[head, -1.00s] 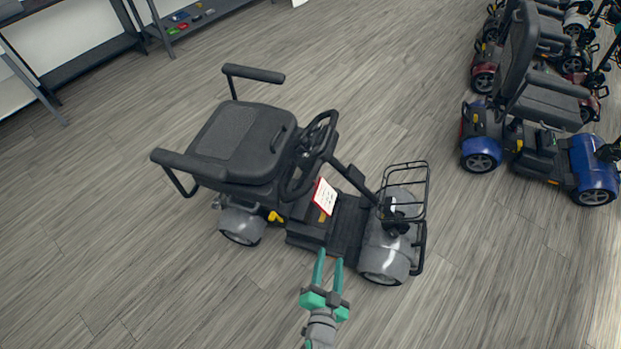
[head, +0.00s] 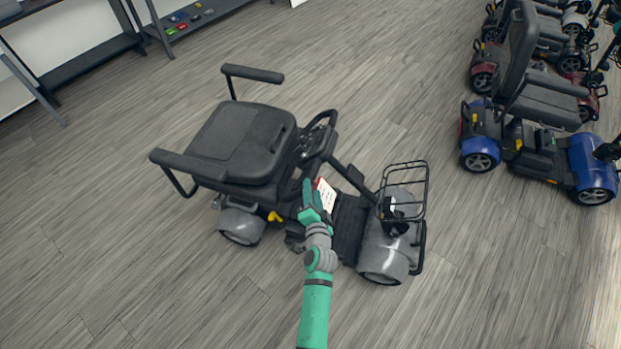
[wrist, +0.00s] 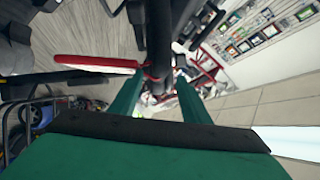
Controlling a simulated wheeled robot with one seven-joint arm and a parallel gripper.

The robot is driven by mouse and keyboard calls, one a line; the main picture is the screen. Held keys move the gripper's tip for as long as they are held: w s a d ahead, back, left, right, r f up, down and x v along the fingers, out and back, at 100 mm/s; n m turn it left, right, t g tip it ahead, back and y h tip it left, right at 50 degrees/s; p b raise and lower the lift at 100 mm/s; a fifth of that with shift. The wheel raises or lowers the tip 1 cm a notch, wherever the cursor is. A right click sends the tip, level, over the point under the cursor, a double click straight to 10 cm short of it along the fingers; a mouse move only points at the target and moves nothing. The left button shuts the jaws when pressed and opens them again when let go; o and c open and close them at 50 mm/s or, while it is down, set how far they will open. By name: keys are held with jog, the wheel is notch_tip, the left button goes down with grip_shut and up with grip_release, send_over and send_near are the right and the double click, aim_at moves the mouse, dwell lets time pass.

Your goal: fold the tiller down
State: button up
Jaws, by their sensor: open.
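The grey scooter (head: 375,245) stands in the middle of the head view. Its tiller (head: 352,177) slants from the front end back towards the seat, with the handlebar (head: 316,140) close to the seat's edge. A white tag with a red edge (head: 326,194) hangs at the tiller. My gripper (head: 309,188) is beside the tag, below the handlebar, and partly covers the scooter. In the wrist view, my open green fingers (wrist: 160,88) point at a dark post between and beyond their tips. The red-edged tag (wrist: 95,63) is left of it. Contact cannot be told.
The black seat (head: 238,140) has armrests on both sides, left of the tiller. A wire basket (head: 408,178) stands at the front. A blue scooter (head: 590,168) and others stand at the right. A shelf (head: 195,18) stands at the back left. The floor around the scooter is clear.

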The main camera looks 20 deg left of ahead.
jog(key=x, duration=0.6)
jog(key=shift+w+a, duration=0.1)
jog(key=shift+w, duration=0.25)
grip_shut()
